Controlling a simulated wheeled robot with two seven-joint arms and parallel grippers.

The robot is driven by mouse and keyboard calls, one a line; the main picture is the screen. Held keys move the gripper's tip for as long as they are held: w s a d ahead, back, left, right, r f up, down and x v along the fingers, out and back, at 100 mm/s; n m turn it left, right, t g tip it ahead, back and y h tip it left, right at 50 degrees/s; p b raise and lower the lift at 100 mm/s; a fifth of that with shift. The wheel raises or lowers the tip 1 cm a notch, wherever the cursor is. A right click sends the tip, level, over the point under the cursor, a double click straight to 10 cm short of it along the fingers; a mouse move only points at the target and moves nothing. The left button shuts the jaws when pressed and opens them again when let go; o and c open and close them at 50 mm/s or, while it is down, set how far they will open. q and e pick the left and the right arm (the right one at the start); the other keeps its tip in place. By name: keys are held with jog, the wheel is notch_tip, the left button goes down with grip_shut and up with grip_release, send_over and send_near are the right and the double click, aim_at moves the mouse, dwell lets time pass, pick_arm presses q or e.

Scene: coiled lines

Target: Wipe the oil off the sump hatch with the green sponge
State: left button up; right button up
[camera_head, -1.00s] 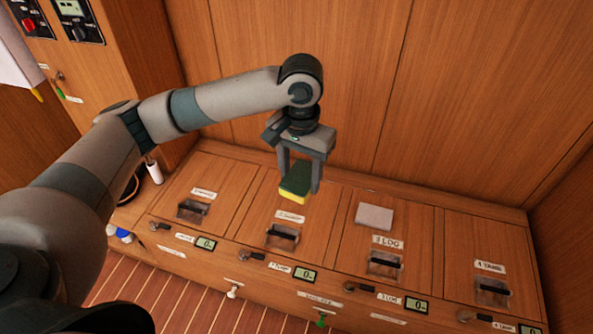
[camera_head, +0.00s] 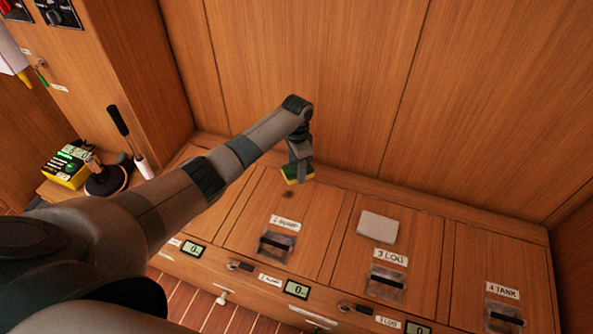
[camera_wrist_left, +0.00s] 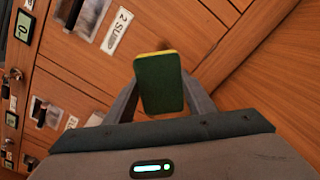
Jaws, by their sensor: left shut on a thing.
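The green sponge (camera_head: 297,176), with a yellow underside, is held in my left gripper (camera_head: 301,171). In the left wrist view the sponge (camera_wrist_left: 159,84) sits between the two fingers of the gripper (camera_wrist_left: 160,92), which is shut on it. The sump hatch (camera_head: 251,207) is the wooden lid labelled 2 SUMP. The sponge is over its back part, and a small dark patch (camera_head: 288,193) shows on the lid just below it. I cannot tell whether the sponge touches the lid. The hatch also shows in the left wrist view, with its label (camera_wrist_left: 117,31). My right gripper is out of view.
The log hatch (camera_head: 345,238) is to the right, with a pale flat pad (camera_head: 378,227) on it. The tank hatch (camera_head: 483,262) is farther right. A wooden wall (camera_head: 330,80) rises behind. A yellow-green box (camera_head: 68,166) and a black-handled tool (camera_head: 118,121) are at left.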

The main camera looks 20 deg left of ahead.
pick_arm(q)
jog(key=shift+s+a+f+m, duration=0.1)
jog(key=shift+a+f+m, duration=0.1)
jog(key=shift+f, duration=0.4)
jog(key=shift+s+a+f+m, duration=0.15)
jog(key=shift+a+f, duration=0.1)
jog(key=shift+f, duration=0.35)
jog(key=shift+s+a+f+m, duration=0.1)
jog(key=shift+a+f, duration=0.1)
jog(key=shift+f, duration=0.4)
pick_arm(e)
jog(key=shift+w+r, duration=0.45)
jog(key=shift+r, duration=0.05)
pick_arm(q)
jog(key=shift+f, duration=0.1)
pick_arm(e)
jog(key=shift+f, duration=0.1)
